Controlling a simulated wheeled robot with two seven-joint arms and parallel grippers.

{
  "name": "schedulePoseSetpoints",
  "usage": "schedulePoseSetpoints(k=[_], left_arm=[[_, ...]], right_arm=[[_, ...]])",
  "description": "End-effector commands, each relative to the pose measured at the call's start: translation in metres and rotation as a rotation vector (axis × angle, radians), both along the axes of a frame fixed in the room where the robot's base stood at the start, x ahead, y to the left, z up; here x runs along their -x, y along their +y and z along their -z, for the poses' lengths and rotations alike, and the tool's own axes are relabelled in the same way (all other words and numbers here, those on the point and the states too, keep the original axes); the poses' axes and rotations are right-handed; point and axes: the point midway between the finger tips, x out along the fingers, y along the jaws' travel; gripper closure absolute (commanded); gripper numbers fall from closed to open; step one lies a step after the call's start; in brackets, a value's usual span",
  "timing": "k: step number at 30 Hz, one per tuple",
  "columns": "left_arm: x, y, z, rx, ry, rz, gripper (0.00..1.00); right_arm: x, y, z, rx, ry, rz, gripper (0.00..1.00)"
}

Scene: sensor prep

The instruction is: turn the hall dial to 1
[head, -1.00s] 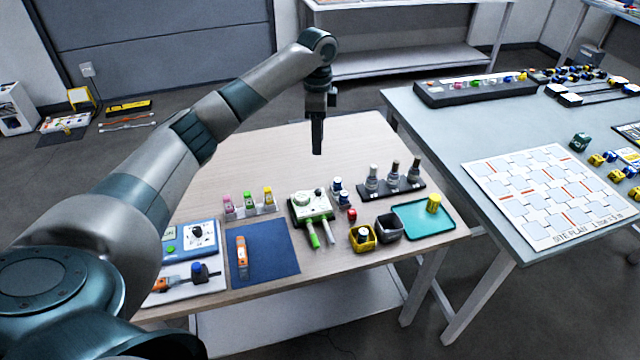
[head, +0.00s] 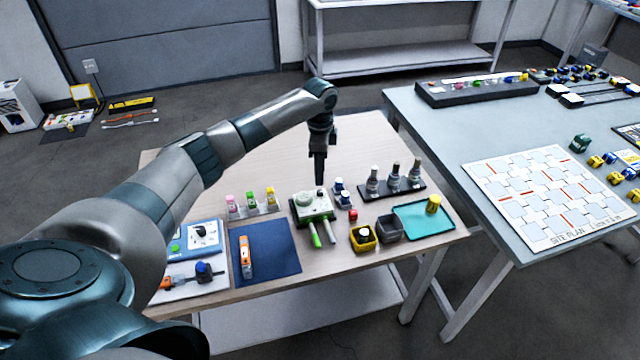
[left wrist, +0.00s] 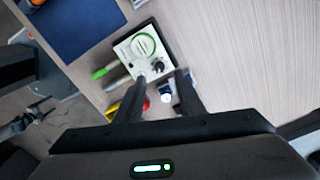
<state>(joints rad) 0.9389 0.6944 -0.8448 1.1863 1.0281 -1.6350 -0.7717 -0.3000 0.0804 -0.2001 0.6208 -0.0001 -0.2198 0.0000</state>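A white-and-green device (head: 313,207) sits in the middle of the wooden table. In the left wrist view the device (left wrist: 145,50) shows a green-ringed round face, a small dark knob (left wrist: 158,64) and a grey post. I cannot read any numbers on it. A blue unit (head: 203,236) at the table's left also carries a black dial on a white plate. No label shows which is the hall dial. My left gripper (head: 320,183) points down just above the white-and-green device. Its fingers (left wrist: 162,78) are apart and empty around the knob's side of the device in the wrist view. My right gripper is out of view.
Three small coloured bottles (head: 251,203) stand left of the device, and grey-capped bottles (head: 395,180) stand right. The table's back is clear.

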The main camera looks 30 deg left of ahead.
Motion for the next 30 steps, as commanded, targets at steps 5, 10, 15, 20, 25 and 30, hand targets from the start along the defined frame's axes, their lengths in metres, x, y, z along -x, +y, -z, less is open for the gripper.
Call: schedulePoseSetpoints(k=[5, 10, 15, 20, 25, 30], left_arm=[[0.001, -0.001, 0.031, 0.000, 0.004, 0.000, 0.64], [0.000, 0.000, 0.053, -0.001, 0.003, -0.001, 0.64], [0.000, 0.000, 0.065, 0.000, 0.001, 0.000, 0.64], [0.000, 0.000, 0.068, -0.001, 0.000, 0.001, 0.64], [0.000, 0.000, 0.068, -0.001, 0.000, 0.001, 0.64], [0.000, 0.000, 0.068, -0.001, 0.000, 0.001, 0.98]], right_arm=[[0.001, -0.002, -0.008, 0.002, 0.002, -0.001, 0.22], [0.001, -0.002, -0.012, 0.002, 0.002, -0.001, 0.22], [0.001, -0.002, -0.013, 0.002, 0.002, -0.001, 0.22], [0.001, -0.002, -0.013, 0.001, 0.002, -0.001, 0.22], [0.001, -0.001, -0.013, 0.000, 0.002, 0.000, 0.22], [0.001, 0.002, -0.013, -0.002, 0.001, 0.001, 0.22]])
